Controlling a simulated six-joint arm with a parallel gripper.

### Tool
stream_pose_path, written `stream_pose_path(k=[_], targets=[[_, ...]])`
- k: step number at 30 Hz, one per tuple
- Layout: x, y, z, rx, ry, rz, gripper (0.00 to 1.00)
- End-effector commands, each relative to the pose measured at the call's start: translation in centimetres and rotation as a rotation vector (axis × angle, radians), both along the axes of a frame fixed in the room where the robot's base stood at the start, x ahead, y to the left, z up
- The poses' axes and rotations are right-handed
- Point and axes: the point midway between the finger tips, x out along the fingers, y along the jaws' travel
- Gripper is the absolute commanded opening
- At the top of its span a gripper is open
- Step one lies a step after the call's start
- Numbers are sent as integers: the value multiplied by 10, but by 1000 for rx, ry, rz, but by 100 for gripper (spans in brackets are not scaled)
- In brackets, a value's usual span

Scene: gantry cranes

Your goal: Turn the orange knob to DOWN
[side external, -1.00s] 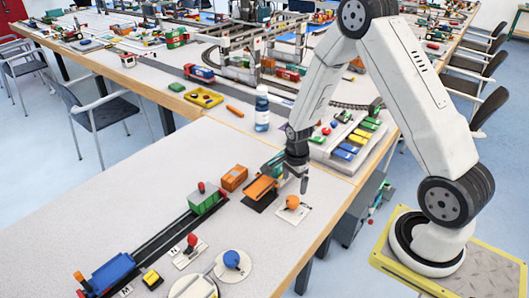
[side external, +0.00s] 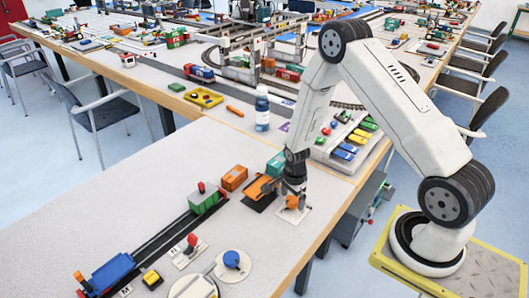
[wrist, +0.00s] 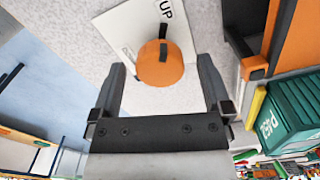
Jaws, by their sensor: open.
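The orange knob (side external: 292,202) sits on a white plate (side external: 303,216) near the table's right edge. In the wrist view the knob (wrist: 160,64) is round with a dark bar across its top. The bar lines up with the dark mark by the word UP on the plate (wrist: 130,30); no DOWN label is readable. My gripper (wrist: 162,90) is open, with one finger on each side of the knob and a gap on both sides. In the side view my gripper (side external: 293,200) is low at the knob and partly hides it.
An orange crane-like piece on a black base (side external: 262,196) stands just left of my gripper. A teal container (side external: 276,164) is close behind it; it also shows in the wrist view (wrist: 290,115). A blue knob (side external: 231,259) and a red-topped lever (side external: 192,241) are nearer the camera.

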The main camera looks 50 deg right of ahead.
Motion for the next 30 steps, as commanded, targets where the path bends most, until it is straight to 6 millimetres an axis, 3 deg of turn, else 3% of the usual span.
stream_pose_path(k=[6, 15, 30], targets=[[0, 0, 0, 0, 0, 0, 99], [0, 0, 0, 0, 0, 0, 5], [0, 0, 0, -1, 0, 98, 5]])
